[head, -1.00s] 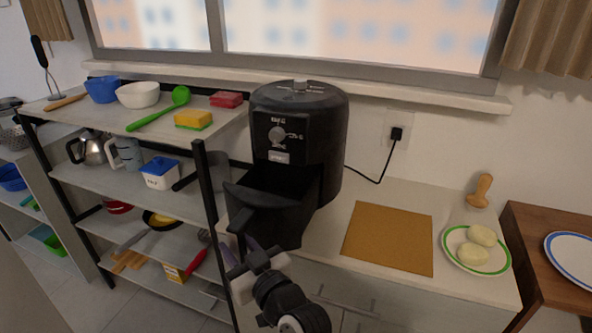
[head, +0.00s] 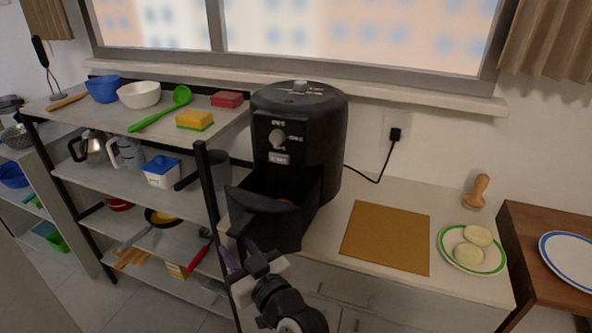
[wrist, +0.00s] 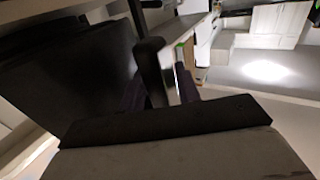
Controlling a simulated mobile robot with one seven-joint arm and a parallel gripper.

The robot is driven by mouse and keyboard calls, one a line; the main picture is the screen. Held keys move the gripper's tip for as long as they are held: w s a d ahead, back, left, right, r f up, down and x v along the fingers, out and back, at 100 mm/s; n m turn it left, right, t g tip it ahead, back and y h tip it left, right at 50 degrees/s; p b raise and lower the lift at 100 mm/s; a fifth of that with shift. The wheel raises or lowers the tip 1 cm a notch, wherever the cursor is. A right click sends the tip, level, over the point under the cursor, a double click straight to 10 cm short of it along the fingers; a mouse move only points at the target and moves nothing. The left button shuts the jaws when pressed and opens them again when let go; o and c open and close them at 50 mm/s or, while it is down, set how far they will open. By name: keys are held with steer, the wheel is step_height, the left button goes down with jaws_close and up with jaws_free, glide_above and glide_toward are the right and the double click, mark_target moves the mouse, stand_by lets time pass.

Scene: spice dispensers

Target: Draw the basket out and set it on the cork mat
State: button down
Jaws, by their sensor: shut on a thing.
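The black air fryer (head: 318,135) stands on the counter below the window. Its black basket (head: 272,226) is pulled partly out of the front, and its open top shows a dark inside with a small brownish patch. My gripper (head: 240,252) is at the front of the basket, shut on its handle. In the wrist view the dark basket (wrist: 80,75) fills the left, and the handle (wrist: 152,72) stands between my fingers. The cork mat (head: 387,237) lies flat and bare on the counter to the right of the air fryer.
A plate with pale round pieces (head: 442,243) and a wooden press (head: 478,190) are right of the mat. A black cord (head: 366,179) runs to the wall socket. An open shelf rack (head: 205,190) with kitchenware stands close on the left.

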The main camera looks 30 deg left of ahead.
steer(key=shift+s+d+p, duration=0.2)
steer(key=shift+s+p, duration=0.25)
steer(key=shift+p, duration=0.85)
steer(key=shift+s, duration=0.15)
